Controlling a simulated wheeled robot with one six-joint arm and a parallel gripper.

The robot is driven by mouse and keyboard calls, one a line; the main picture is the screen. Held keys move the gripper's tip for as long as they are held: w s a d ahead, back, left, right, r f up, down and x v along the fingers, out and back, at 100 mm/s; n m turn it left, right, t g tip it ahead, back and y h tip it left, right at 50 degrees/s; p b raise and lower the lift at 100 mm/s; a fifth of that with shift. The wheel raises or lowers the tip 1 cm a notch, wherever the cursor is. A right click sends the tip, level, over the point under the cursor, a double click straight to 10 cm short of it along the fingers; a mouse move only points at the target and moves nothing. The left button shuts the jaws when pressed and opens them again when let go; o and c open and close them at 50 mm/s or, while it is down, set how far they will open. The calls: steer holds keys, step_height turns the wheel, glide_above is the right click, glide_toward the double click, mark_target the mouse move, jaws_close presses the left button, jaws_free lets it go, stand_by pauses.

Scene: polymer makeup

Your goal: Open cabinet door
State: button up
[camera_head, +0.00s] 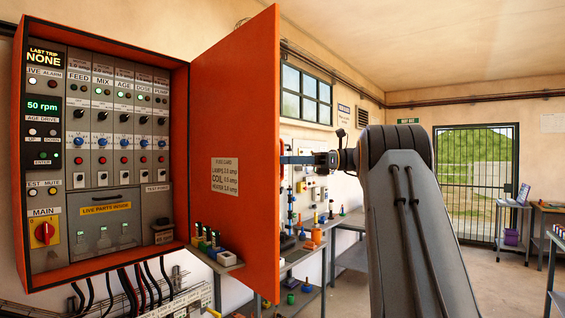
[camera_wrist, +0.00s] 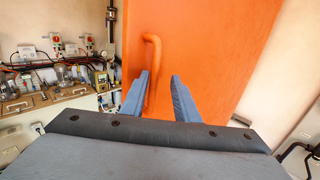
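The orange cabinet door (camera_head: 262,130) stands swung wide open, edge toward the right, with its inner face and a fuse card (camera_head: 224,177) showing in the head view. The open cabinet (camera_head: 179,140) shows its control panel. My gripper (camera_head: 292,159) is at the door's outer side; the door edge hides its tips. In the wrist view, the door's outer face (camera_wrist: 215,50) fills the middle. A curved orange handle (camera_wrist: 153,50) shows between the blue fingers of my gripper (camera_wrist: 159,75), nearer the left one. The fingers are apart; I cannot tell whether either touches the handle.
A small shelf (camera_head: 228,265) with bottles lies below the door. A workbench (camera_head: 295,258) with tools runs along the wall behind it. Black cables (camera_head: 140,285) hang under the cabinet. The floor toward the barred gate (camera_head: 476,180) looks clear.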

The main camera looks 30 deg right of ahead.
steer(key=b+v, duration=0.2)
steer(key=v, duration=0.5)
steer(key=shift+d, duration=0.35)
steer(key=shift+s, duration=0.15)
